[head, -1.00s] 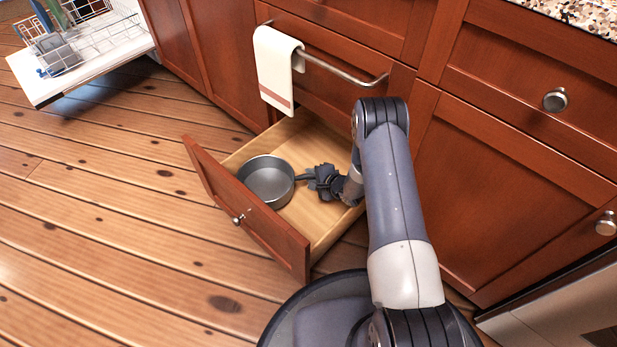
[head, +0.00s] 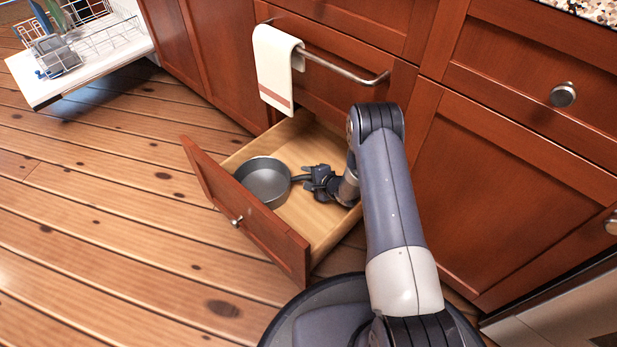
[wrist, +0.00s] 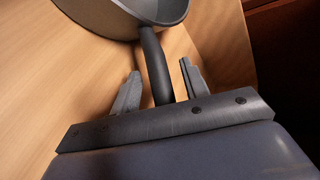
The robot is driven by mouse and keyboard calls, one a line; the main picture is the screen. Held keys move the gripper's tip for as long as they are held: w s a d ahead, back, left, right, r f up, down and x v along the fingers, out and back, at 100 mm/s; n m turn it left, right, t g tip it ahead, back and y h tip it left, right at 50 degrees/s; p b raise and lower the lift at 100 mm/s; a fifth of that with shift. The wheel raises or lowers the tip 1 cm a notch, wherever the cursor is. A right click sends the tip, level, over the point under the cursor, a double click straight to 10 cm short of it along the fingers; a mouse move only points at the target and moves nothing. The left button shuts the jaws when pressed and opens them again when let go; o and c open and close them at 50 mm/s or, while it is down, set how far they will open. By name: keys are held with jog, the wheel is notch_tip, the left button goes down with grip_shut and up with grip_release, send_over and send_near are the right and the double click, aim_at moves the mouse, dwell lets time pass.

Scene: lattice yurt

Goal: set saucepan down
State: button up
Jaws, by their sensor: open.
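The grey saucepan (head: 264,181) rests in the open lower drawer, toward its front left, with its dark handle pointing right toward my gripper. In the wrist view the saucepan (wrist: 165,10) is at the top, and its handle (wrist: 156,62) runs down between the fingers. My gripper (head: 309,178) is inside the drawer, low over its wooden bottom (head: 300,212). In the wrist view my gripper (wrist: 160,82) is open, with a finger on each side of the handle and a gap showing on both sides.
The drawer front (head: 245,215) stands out over the plank floor. A towel (head: 275,65) hangs on a bar (head: 345,75) above the drawer. An open dishwasher rack (head: 85,45) with dishes is at the upper left. Cabinets line the right side.

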jog(key=shift+r, duration=0.15)
jog(key=p+v, duration=0.3)
jog(key=v, duration=0.3)
jog(key=shift+d+r, duration=0.15)
jog(key=shift+r, duration=0.05)
jog(key=shift+s+d+r+p, duration=0.2)
jog(key=shift+s+d+p, duration=0.1)
jog(key=shift+s, duration=0.2)
dwell(0.7)
